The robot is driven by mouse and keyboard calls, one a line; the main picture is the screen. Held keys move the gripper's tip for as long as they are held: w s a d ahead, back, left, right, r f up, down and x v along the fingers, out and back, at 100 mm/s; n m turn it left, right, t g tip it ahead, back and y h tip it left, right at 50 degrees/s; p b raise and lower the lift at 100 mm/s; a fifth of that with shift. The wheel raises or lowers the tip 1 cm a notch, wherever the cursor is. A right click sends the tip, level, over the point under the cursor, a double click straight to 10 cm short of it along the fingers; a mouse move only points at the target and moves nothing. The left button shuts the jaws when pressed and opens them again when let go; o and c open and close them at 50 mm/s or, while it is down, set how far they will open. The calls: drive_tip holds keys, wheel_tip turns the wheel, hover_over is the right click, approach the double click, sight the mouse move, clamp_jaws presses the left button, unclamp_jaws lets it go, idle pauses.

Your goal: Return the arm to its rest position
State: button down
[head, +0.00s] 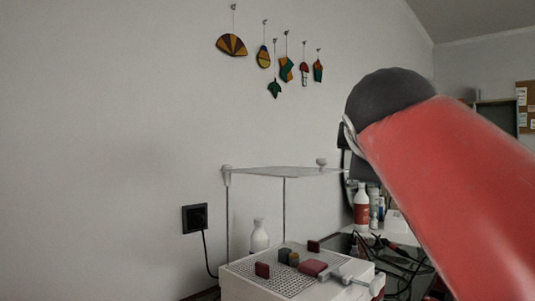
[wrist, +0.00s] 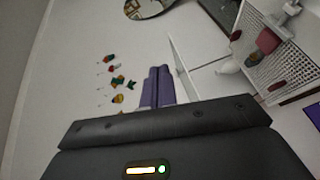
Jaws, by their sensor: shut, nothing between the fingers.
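My gripper (wrist: 159,70) shows in the wrist view, its two purple fingers side by side and closed together with nothing between them. The fingers point toward the pale wall and touch nothing that I can see. In the head view my red arm link with its dark rounded joint fills the right side, raised above the white workstation (head: 252,290). The gripper itself cannot be seen in the head view.
The workstation's perforated top (head: 275,284) holds several small coloured pieces under a clear raised panel (head: 280,172). A white bottle (head: 259,238) stands behind it. Coloured ornaments (head: 232,45) hang on the wall. Cables and a red-labelled bottle (head: 361,212) are at right. The space left of the workstation is clear.

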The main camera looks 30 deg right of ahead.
drive_tip(key=shift+s+r, duration=0.1)
drive_tip(key=shift+s, duration=0.4)
drive_tip(key=w+a+f+m+y, duration=0.1)
drive_tip(key=w+a+f+y, duration=0.1)
drive_tip(key=a+f, duration=0.35)
drive_tip(key=w+a+f+m+g+y, duration=0.1)
drive_tip(key=a+f+y, duration=0.1)
drive_tip(key=f, duration=0.7)
drive_tip(key=w+a+f+y, duration=0.2)
drive_tip(key=a+f+y, duration=0.1)
drive_tip(key=f, duration=0.4)
drive_tip(key=s+a+f+m+g+y, duration=0.2)
drive_tip(key=a+f, duration=0.4)
drive_tip(key=f, duration=0.6)
drive_tip(key=s+a+f+m+g+y, duration=0.2)
drive_tip(key=s+a+f, duration=0.3)
drive_tip(key=f, duration=0.7)
drive_tip(key=shift+a+f+m+g, duration=0.25)
drive_tip(key=shift+a+m+g, duration=0.35)
drive_tip(key=shift+m, duration=0.2)
drive_tip(key=shift+s, duration=0.15)
